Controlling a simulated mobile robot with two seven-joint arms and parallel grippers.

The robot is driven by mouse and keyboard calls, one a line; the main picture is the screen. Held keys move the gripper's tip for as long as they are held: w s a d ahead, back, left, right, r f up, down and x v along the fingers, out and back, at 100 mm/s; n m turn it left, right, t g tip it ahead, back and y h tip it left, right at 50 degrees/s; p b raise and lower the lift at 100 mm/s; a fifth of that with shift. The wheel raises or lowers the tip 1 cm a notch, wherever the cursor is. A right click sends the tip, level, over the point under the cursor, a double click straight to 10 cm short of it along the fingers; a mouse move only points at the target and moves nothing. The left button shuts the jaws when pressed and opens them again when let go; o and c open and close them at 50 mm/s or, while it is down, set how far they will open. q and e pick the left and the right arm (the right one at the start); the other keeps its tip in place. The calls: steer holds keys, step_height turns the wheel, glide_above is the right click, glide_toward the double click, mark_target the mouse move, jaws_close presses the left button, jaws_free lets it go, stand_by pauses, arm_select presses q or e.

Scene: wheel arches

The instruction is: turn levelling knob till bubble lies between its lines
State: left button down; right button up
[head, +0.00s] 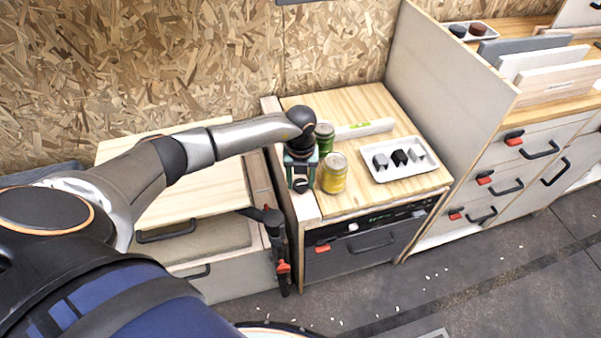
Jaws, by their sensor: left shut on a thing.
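My left gripper (301,180) points down at the left edge of the light wood counter top (350,205). It is shut on a small dark thing at its fingertips, in the place of the levelling knob; the fingers mostly hide it. A white bar with a green patch (365,128) lies on the counter behind the jars and looks like the level. The bubble and its lines are too small to make out. My right gripper is not in view.
A yellow jar (334,172) stands close to the right of my left gripper, with a green jar (324,137) behind it. A white tray (407,170) with several small blocks sits at the right. A tall pale panel (440,75) bounds the counter on the right.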

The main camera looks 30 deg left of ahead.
mark_target(301, 185)
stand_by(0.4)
arm_select(q)
steer(key=shift+c, duration=1.3)
jaws_free()
steer(key=shift+r, duration=0.1)
step_height(301, 185, up, 12)
steer(key=shift+r, duration=0.2)
